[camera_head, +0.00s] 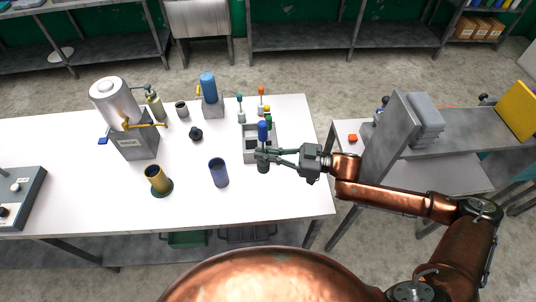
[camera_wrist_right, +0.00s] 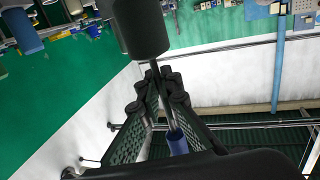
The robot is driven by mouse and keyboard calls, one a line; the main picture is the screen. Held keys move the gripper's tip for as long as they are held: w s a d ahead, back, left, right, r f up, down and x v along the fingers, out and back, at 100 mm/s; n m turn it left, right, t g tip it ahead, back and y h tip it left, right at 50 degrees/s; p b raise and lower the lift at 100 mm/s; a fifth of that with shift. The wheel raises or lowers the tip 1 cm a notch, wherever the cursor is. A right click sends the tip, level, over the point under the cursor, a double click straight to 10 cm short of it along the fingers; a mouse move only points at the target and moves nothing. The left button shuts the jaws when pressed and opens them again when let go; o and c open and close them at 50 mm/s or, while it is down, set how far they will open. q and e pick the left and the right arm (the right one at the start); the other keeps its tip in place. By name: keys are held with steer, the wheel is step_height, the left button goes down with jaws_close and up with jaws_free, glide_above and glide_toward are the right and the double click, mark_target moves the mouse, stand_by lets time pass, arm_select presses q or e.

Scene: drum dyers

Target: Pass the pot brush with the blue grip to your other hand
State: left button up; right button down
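The pot brush with the blue grip (camera_head: 262,131) is upright in the head view, blue grip up and dark round head (camera_head: 263,167) down. My right gripper (camera_head: 265,155) reaches in from the right with its fingers closed around the brush's thin shaft, between grip and head. In the right wrist view the fingertips (camera_wrist_right: 158,88) meet at the shaft. The dark head (camera_wrist_right: 140,28) is beyond them and the blue grip (camera_wrist_right: 177,142) shows between the fingers. I cannot tell whether the head touches the table. My left gripper is in neither view.
On the white table (camera_head: 90,200), a grey holder (camera_head: 250,155) stands just behind my right gripper, near brushes with teal and orange tops. A metal urn (camera_head: 115,103) stands further left. The front table strip is clear.

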steer(key=a+f, duration=0.5)
steer(key=a, duration=0.4)
step_height(320, 180, up, 16)
glide_above(266, 164)
steer(key=w+d, duration=0.1)
steer(key=d, duration=0.4)
steer(key=a+f+m+t, duration=0.1)
steer(key=a+f, duration=0.1)
steer(key=f, duration=0.3)
steer(key=a+f+m+t+h, duration=0.1)
steer(key=a+f+t, duration=0.1)
steer(key=f, duration=0.3)
steer(key=a+f+m+t+h, duration=0.1)
steer(key=a+f, duration=0.1)
steer(key=f, duration=0.3)
steer(key=shift+s+f+t, duration=0.15)
steer(key=shift+t, duration=0.15)
steer(key=shift+a+f, duration=0.2)
steer(key=shift+a, duration=0.05)
steer(key=shift+w+a+f+n+g+y, duration=0.2)
steer(key=shift+w+f+n+g+y, duration=0.25)
steer(key=shift+g, duration=0.35)
steer(key=shift+s+n+g, duration=0.1)
steer(key=shift+n+g, duration=0.15)
steer(key=shift+g, duration=0.05)
